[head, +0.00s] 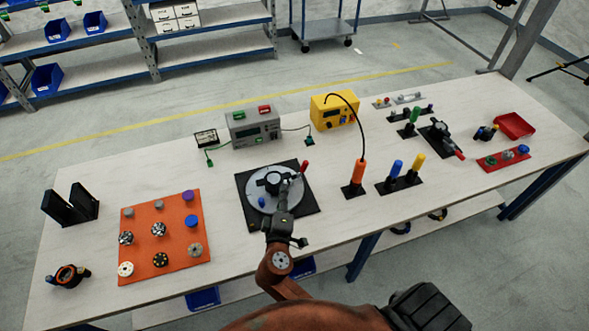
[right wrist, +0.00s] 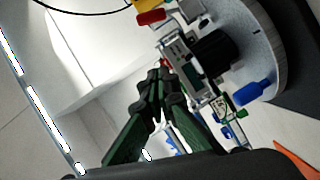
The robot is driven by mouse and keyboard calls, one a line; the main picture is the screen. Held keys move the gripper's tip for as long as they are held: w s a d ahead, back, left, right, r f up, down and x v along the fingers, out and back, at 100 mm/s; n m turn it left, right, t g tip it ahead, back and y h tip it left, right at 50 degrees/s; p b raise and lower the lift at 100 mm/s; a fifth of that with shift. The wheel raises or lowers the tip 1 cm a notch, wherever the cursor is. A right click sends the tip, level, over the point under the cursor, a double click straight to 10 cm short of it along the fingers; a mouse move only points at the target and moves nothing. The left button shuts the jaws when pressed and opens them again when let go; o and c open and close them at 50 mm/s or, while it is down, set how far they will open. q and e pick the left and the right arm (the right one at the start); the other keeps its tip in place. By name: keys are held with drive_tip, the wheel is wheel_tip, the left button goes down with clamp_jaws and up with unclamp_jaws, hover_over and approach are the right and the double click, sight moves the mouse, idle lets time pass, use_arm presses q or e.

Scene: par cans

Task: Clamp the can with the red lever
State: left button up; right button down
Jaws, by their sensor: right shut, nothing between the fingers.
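A grey round disc (head: 255,201) lies on a black plate (head: 248,217) at the front middle of the table. A small black can-like part (head: 272,181) stands on it, and a blue knob (head: 262,202) sits at its edge. A red lever (head: 304,167) sticks up at the disc's far right side. The right wrist view shows the black part (right wrist: 214,55), the blue knob (right wrist: 252,93) and a red handle (right wrist: 151,17). My right gripper (head: 281,201) is over the near part of the disc, partly hiding it. Its fingers (right wrist: 157,82) are shut and empty beside the metal clamp parts. My left gripper is out of view.
An orange mat (head: 178,254) with several knobs lies left. An orange post (head: 358,173) with a black cable and blue and yellow handles (head: 406,170) stand right. A grey meter box (head: 253,127) and yellow box (head: 333,111) stand behind. Another red-tipped clamp (head: 440,139) is farther right.

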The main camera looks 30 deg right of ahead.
sight(303, 170)
drive_tip(key=shift+w+d+f+b, duration=0.1)
drive_tip(key=shift+w+d+f, duration=0.35)
drive_tip(key=shift+w+d, duration=0.9)
drive_tip(key=shift+w+d+f+b, duration=0.1)
drive_tip(key=shift+w+d+f, duration=0.55)
drive_tip(key=shift+d, duration=1.15)
drive_tip(key=shift+w+d+f+b, duration=0.1)
drive_tip(key=shift+w+d+f, duration=0.15)
drive_tip(key=shift+w+d, duration=1.2)
drive_tip(key=shift+s+d, duration=0.15)
